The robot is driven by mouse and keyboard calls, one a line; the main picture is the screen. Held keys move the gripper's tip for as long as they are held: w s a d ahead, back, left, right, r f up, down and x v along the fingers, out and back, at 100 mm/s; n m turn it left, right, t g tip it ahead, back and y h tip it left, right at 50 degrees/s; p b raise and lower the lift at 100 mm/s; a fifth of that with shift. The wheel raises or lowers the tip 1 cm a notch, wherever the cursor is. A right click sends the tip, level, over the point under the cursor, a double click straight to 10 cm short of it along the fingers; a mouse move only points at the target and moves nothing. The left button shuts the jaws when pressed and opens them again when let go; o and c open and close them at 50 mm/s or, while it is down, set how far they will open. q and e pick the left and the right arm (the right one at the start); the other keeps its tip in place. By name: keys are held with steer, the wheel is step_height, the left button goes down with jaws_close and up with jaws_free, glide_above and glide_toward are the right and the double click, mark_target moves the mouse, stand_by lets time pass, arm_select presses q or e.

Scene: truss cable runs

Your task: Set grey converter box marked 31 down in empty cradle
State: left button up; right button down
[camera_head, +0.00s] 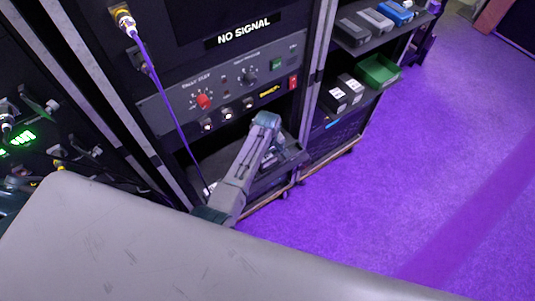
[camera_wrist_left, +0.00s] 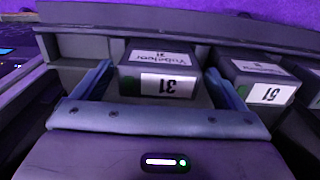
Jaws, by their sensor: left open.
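In the left wrist view, a dark grey converter box marked 31 (camera_wrist_left: 167,86) sits level in a slot of a grey tray (camera_wrist_left: 90,48). Its white label reads upside down, with a green spot beside it. My left gripper (camera_wrist_left: 158,70) is open, with one blue-grey finger on each side of the box. The right finger is close to the box; I cannot tell if it touches. The box's underside is hidden. In the head view my left arm reaches down into the rack, where the left gripper (camera_head: 272,157) is small and partly hidden. My right gripper is not in view.
A similar box marked 51 (camera_wrist_left: 262,84) stands to the right of box 31 in the wrist view. The head view shows a rack panel with knobs (camera_head: 225,98), a hanging purple cable (camera_head: 165,100), shelved boxes (camera_head: 338,97) and a green bin (camera_head: 378,71). Purple floor lies open at right.

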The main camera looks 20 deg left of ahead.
arm_select(q)
step_height(320, 180, up, 12)
steer(key=b, duration=0.1)
steer(key=shift+r+b, duration=0.2)
steer(key=shift+b, duration=0.2)
steer(key=shift+f, duration=0.1)
stand_by(0.4)
